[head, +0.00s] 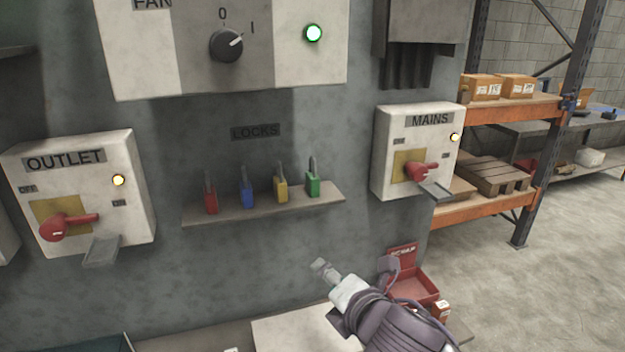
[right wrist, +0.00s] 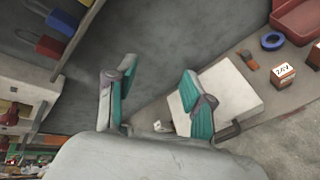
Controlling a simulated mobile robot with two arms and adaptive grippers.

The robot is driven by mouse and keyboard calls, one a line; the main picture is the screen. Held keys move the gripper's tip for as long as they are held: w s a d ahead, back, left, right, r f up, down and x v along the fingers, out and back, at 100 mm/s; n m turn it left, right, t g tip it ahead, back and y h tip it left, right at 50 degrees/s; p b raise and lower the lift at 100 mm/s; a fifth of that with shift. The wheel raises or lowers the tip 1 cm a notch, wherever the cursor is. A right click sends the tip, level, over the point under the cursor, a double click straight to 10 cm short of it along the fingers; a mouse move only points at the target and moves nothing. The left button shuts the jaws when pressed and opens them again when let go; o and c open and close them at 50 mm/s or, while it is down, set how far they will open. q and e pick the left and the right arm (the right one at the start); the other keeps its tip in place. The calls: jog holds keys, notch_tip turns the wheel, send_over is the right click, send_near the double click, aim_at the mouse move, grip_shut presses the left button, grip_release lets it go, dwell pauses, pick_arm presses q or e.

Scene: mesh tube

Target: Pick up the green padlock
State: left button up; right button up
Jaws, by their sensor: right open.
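The green padlock (head: 313,185) stands upright at the right end of a small wall shelf (head: 262,207) under the LOCKS label. Its dark shackle points up. In the head view my right gripper (head: 321,266) is below the shelf, under the green padlock and apart from it. In the right wrist view its two teal-padded fingers (right wrist: 160,95) are spread with nothing between them. I cannot make out the green padlock in that view. My left gripper is not in view.
Yellow (head: 281,190), blue (head: 247,194) and red (head: 211,201) padlocks stand left of the green one. The MAINS box (head: 388,150) juts out to the right, the OUTLET box (head: 130,205) to the left. A red bin (head: 418,283) sits below. The wall under the shelf is clear.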

aim_at(316, 182)
jog(key=w+d+r+n+t, duration=0.25)
jog(key=w+r+n, duration=0.35)
jog(key=r+n, duration=0.5)
jog(key=x, duration=0.3)
jog(key=p+x, duration=0.1)
jog(key=x, duration=0.2)
jog(key=a+r+p+x, duration=0.1)
jog(key=x, duration=0.2)
jog(key=shift+s, duration=0.1)
jog(key=shift+w+a+p, duration=0.15)
jog(key=shift+w+p, duration=0.2)
jog(key=shift+w, duration=0.05)
jog(key=x, duration=0.1)
jog(key=p+x, duration=0.1)
jog(key=x, duration=0.2)
jog(key=shift+w+a+p, duration=0.25)
jog(key=shift+a+p, duration=0.1)
jog(key=shift+s+d, duration=0.1)
jog(key=shift+c, duration=1)
grip_shut()
